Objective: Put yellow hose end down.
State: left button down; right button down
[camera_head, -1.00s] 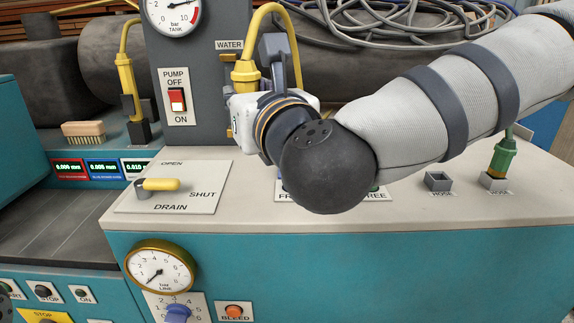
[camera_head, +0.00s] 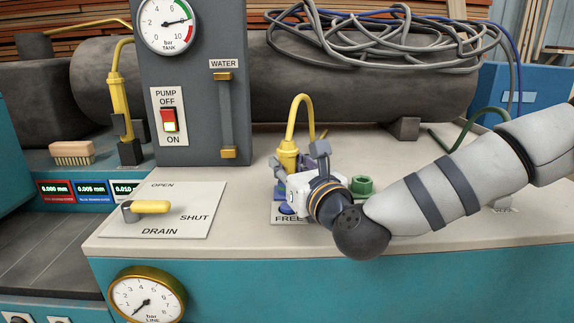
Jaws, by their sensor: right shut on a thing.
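The yellow hose end (camera_head: 287,156) is upright over the work top, with its yellow hose looping up from it. My right gripper (camera_head: 294,176) is shut on it, coming in from the right. Just below is a plate marked FREE (camera_head: 287,219) with a blue fitting (camera_head: 286,210) on it. The gripper hides the lower tip of the hose end, so I cannot tell whether it touches anything. A green fitting (camera_head: 361,187) stands just right of the gripper. My left gripper is not in view.
A drain lever (camera_head: 150,206) on its plate is at the left. The grey tank panel (camera_head: 194,120) stands behind it. Another yellow fitting (camera_head: 118,95) is upright at far left. My arm hides much of the right work top; a green hose (camera_head: 478,117) runs behind it.

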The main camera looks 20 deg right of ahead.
jog(key=shift+f, duration=0.3)
jog(key=c, duration=1.3)
grip_release()
jog(key=shift+r, duration=0.1)
